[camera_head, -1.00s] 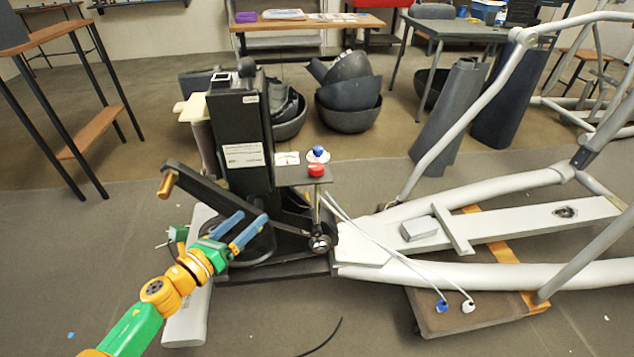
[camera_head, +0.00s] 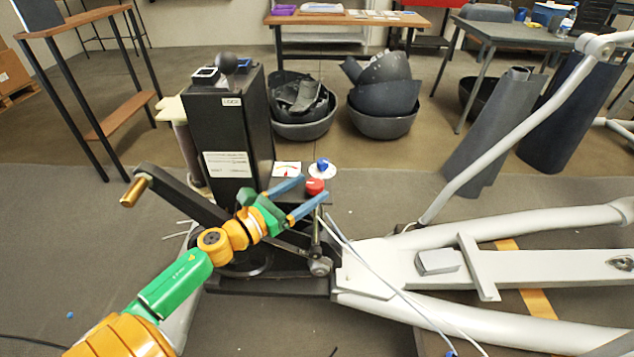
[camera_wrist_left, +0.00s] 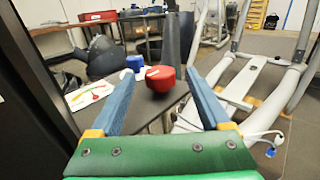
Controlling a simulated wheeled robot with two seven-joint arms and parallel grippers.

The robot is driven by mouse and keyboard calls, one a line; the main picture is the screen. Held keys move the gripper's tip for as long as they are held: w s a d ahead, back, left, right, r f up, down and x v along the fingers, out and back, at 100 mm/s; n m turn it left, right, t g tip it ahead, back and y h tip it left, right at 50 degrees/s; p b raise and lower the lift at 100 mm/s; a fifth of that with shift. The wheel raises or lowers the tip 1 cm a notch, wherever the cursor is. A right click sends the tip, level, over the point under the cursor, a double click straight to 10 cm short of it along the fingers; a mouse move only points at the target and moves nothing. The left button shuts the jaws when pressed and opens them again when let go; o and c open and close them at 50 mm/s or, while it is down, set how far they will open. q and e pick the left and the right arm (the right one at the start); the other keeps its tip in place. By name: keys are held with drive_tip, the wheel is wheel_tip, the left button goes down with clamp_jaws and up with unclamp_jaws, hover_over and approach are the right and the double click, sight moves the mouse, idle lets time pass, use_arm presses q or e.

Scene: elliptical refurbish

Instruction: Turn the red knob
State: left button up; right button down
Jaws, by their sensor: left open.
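The red knob (camera_head: 314,186) sits on a small dark plate on the elliptical machine, in front of a blue knob (camera_head: 322,164) and beside a paper gauge (camera_head: 287,169). My left gripper (camera_head: 304,196) is open, its two blue fingers pointing toward the red knob. In the left wrist view the red knob (camera_wrist_left: 160,78) shows between and beyond the open fingertips (camera_wrist_left: 160,84), apart from them. The blue knob (camera_wrist_left: 135,63) and the gauge (camera_wrist_left: 90,95) show behind and left of it. My right gripper is not in view.
The black upright column (camera_head: 225,135) stands left of the knobs. A crank arm (camera_head: 180,195) juts out to its left. The grey elliptical frame (camera_head: 480,265) lies to the right. Dark bowls (camera_head: 382,120) sit on the floor behind.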

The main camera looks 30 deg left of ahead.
use_arm(q)
drive_tip(key=x, duration=0.2)
drive_tip(key=shift+w, duration=0.4)
drive_tip(key=shift+w+d, duration=0.1)
